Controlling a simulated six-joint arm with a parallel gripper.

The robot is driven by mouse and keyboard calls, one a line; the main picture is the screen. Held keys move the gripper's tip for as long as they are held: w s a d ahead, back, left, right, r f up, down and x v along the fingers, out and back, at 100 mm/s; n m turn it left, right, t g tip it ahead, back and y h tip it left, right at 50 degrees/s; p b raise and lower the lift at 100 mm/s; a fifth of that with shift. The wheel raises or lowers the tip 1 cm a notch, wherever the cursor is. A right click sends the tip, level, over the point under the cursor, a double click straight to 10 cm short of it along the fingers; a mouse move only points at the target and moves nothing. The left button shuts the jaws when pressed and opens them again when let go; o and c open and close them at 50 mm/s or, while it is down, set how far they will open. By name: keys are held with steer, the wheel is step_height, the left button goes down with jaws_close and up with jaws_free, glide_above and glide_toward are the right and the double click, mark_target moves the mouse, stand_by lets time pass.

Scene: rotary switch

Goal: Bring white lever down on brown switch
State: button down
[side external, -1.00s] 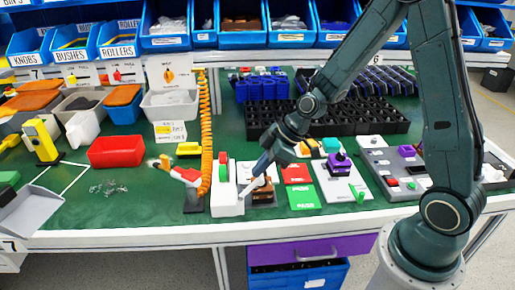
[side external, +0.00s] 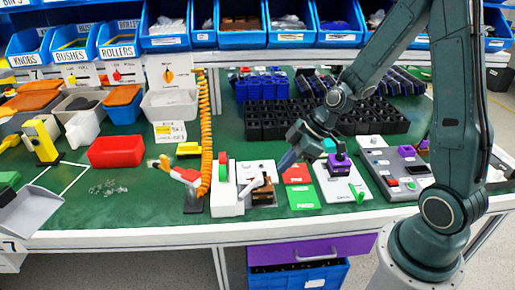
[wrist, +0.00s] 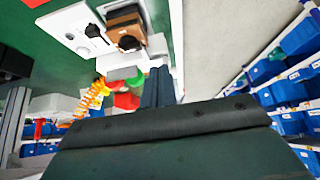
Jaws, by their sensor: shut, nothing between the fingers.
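The brown switch (side external: 263,194) sits near the front edge of the green bench, just right of the white block with the green top. A thin white lever (side external: 247,186) slants down to the left from its upper left side. In the wrist view the brown switch (wrist: 124,22) shows at top centre with a black round part on it; the lever is hard to make out there. My gripper (side external: 284,163) is above and to the right of the switch, apart from it. Its two dark fingers (wrist: 157,87) are together and hold nothing.
A white block with a green top (side external: 226,190) stands close left of the switch. Red and green cards (side external: 303,196) lie to the right, with a white panel bearing a purple switch (side external: 340,165) beyond. A coiled orange cable (side external: 206,140) hangs at the left.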

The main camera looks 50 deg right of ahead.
steer(key=shift+s+d+r, duration=0.35)
steer(key=shift+s+d, duration=0.25)
steer(key=shift+s+d+r, duration=0.3)
steer(key=shift+s+d, duration=0.25)
steer(key=shift+r, duration=0.1)
steer(key=s+a+r+m+h, duration=0.1)
steer(key=s+r+m+h, duration=0.1)
steer(key=s+r+m, duration=0.2)
steer(key=s+a+r+m+t+h, duration=0.1)
steer(key=s+r+m, duration=0.4)
steer(key=s+r, duration=0.6)
steer(key=shift+a+r+h, duration=0.75)
steer(key=shift+r+h, duration=0.05)
steer(key=shift+r, duration=0.1)
steer(key=shift+w, duration=0.1)
